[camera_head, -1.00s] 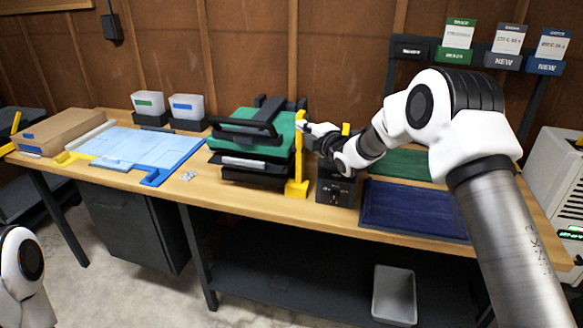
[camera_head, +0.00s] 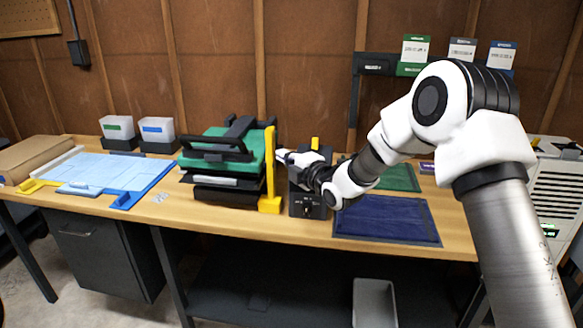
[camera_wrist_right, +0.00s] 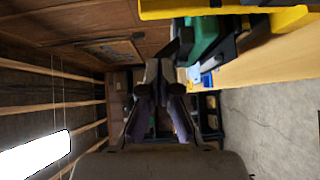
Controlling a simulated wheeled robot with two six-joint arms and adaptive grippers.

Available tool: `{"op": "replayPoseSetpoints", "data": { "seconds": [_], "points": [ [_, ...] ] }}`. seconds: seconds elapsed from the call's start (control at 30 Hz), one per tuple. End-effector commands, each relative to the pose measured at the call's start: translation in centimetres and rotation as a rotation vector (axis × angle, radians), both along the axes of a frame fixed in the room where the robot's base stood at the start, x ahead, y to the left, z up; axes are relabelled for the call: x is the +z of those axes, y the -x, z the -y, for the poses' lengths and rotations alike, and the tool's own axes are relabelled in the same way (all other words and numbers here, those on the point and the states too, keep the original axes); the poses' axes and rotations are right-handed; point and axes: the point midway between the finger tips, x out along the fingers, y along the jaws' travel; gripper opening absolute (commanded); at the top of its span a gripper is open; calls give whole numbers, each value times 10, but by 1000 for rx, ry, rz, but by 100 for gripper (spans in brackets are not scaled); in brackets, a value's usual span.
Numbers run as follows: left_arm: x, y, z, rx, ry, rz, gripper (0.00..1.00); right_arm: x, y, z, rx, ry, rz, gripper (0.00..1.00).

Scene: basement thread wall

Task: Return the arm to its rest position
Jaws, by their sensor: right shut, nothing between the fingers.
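My right arm reaches in from the right in the head view. Its gripper (camera_head: 284,156) is shut and empty, just right of the yellow upright (camera_head: 270,170) of the green-topped press (camera_head: 215,150), above the bench. I cannot tell whether it touches the upright. In the right wrist view the two dark fingers (camera_wrist_right: 160,88) point ahead, with the yellow part (camera_wrist_right: 225,10) and the green part (camera_wrist_right: 203,38) at the top right. My left gripper is outside the views.
The wooden bench (camera_head: 320,225) also carries a blue tray (camera_head: 105,175), two clear bins (camera_head: 156,130), a black box (camera_head: 307,203) with a knob, and a dark blue mat (camera_head: 388,220). A label rack (camera_head: 373,64) stands behind. A grey bin (camera_head: 374,300) is below. A ribbed pale unit (camera_head: 555,190) stands at right.

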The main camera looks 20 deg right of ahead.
Motion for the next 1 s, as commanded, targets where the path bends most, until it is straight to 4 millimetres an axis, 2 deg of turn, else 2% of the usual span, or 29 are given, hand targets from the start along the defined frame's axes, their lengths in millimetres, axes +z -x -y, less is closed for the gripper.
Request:
{"op": "replayPoseSetpoints", "data": {
  "seconds": [0.1,0.2,0.67,0.77,0.87,0.97,1.0],
  "points": [
    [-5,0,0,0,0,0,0,0,19,4,0,-1,2,0],
    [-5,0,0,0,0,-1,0,1,27,5,1,1,1,0],
    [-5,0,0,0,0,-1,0,0,29,5,2,1,0,0],
    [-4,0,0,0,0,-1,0,-8,29,5,3,2,-15,0],
    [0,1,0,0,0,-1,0,-47,30,-1,12,11,-81,0],
    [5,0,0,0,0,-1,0,-117,47,-18,36,25,-211,0],
    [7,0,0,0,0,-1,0,-150,60,-25,43,26,-279,0]
  ]
}}
